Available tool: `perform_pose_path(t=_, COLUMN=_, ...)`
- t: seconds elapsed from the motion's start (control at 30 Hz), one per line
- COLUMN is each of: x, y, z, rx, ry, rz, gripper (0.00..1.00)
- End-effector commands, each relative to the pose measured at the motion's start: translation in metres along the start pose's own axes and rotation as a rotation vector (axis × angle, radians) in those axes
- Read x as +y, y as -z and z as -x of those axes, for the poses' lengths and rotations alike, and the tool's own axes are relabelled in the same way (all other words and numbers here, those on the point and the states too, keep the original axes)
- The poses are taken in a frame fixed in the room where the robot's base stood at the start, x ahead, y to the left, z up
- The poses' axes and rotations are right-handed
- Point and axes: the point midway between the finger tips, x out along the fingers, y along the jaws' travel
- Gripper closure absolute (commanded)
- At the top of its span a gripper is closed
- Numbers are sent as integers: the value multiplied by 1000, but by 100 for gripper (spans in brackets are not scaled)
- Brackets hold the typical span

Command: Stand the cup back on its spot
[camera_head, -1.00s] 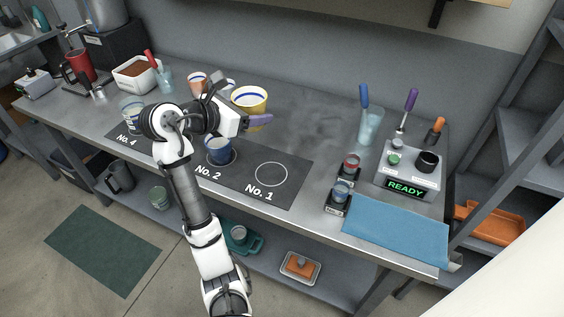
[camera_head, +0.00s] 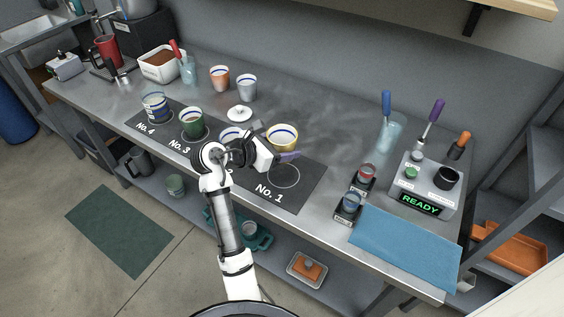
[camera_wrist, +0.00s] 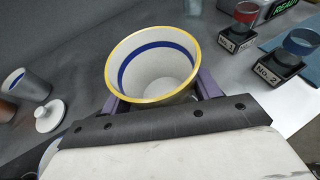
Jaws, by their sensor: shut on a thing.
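The cup (camera_head: 283,139) with a yellow rim and a blue band inside is held upright in my gripper (camera_head: 280,154). In the wrist view the cup (camera_wrist: 152,70) sits between the purple fingers of my gripper (camera_wrist: 160,94), and I look into its empty mouth. The fingers are shut on it. In the head view it appears over or behind the back edge of the dark mat (camera_head: 308,178). The No. 1 ring (camera_head: 283,174) on the mat is bare, in front of the cup. Whether the cup touches the bench is hidden by my gripper.
A blue-banded cup (camera_head: 229,133) at No. 2 is partly hidden by my arm. A white lid (camera_head: 240,114) lies behind. Two small jars (camera_head: 349,201) stand right of the mat.

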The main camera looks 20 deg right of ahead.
Motion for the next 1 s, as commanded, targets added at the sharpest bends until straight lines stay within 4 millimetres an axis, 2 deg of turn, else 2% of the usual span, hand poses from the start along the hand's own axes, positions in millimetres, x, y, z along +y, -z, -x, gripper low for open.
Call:
perform_pose_path(t=0.03, x=0, y=9, z=-3, rx=1, ry=1, rz=4, gripper=71)
perform_pose_path(t=0.27, x=0, y=28, z=-12, rx=0, ry=0, rz=1, gripper=71)
perform_pose_path(t=0.5, x=0, y=59, z=-24, rx=-1, ry=0, rz=0, gripper=71)
perform_pose_path(t=0.9, x=0, y=64, z=-26, rx=-1, ry=0, rz=0, gripper=71)
perform_pose_path(t=0.93, x=0, y=65, z=-27, rx=0, ry=0, rz=0, gripper=35)
perform_pose_path(t=1.0, x=0, y=65, z=-27, rx=0, ry=0, rz=-1, gripper=26)
